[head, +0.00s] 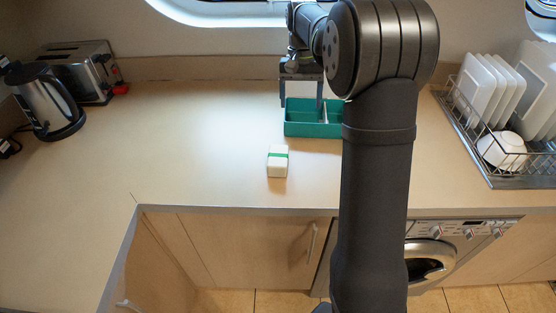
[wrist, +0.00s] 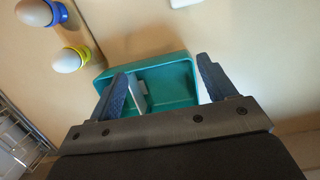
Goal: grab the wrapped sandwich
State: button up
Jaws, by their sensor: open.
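The wrapped sandwich (head: 278,160) is a small pale block with a green band around it. It lies on the counter in front of a teal lunch box, a little left of the box. In the wrist view a pale sliver at the top edge, likely the sandwich (wrist: 185,3), is cut off by the frame. My gripper (head: 301,98) is open and empty, above the back left of the lunch box and apart from the sandwich. In the wrist view my gripper (wrist: 162,75) has its fingers spread over the box.
The teal lunch box (head: 313,131) has a divider. Two eggs in cups, one blue (wrist: 58,13) and one yellow (wrist: 84,53), stand beside it, hidden in the head view. A dish rack (head: 492,160) is right; a kettle (head: 45,105) and toaster (head: 85,72) are left. Counter left of the sandwich is clear.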

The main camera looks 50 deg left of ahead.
notch_tip(320, 180, up, 5)
jog(key=t+y, duration=0.1)
jog(key=y, duration=0.1)
send_over(278, 155)
notch_tip(278, 155, down, 18)
jog(key=shift+r, duration=0.25)
jog(key=shift+c, duration=0.5)
jog(key=c, duration=1)
